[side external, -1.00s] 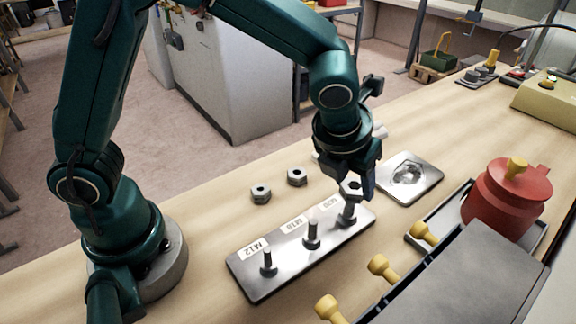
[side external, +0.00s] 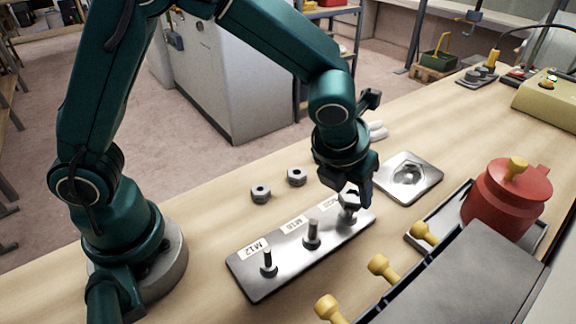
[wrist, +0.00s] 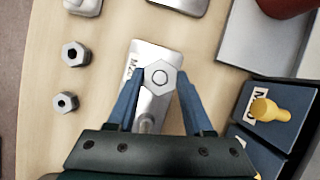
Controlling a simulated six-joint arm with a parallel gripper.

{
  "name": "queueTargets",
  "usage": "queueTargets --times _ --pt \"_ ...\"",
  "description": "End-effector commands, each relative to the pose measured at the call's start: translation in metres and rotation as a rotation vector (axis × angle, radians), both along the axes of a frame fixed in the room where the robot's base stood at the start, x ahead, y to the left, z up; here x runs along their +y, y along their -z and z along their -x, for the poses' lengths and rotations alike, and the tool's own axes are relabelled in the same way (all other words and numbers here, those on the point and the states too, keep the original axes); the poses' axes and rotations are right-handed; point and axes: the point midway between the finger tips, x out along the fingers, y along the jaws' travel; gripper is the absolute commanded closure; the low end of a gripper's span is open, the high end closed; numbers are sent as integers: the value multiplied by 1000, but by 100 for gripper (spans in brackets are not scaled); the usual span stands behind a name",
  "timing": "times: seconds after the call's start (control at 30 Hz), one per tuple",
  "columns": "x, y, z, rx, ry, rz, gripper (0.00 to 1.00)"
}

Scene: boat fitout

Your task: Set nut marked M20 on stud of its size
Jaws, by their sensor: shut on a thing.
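My gripper (side external: 352,196) is shut on a grey hex nut (side external: 349,201), low over the far-right end of the metal stud plate (side external: 290,262). The nut sits at the stud beside the partly hidden label that seems to read M20. In the wrist view the nut (wrist: 160,77) is between the blue fingers, and its bore looks filled with grey, as if the stud is inside it. I cannot tell how far down it sits. The M16 stud (side external: 312,234) and M12 stud (side external: 267,262) stand bare. No mark on the held nut is readable.
Two loose hex nuts (side external: 297,176) (side external: 261,193) lie on the bench behind the plate. A square metal tray (side external: 425,184) lies to the right. A red pot (side external: 505,195) and a dark box with yellow knobs (side external: 383,268) stand at the right front.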

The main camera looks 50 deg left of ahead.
Motion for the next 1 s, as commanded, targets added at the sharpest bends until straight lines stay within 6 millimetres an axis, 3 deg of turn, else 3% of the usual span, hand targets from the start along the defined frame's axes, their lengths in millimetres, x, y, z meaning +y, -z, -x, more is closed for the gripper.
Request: queueTargets --times 0.47,0.5,0.6,1.0 --pt "0 4 0 0 1 0 100" --pt "0 4 0 0 1 0 45" --pt "0 3 0 0 1 0 14" --pt "0 -2 -1 -2 -1 1 14"
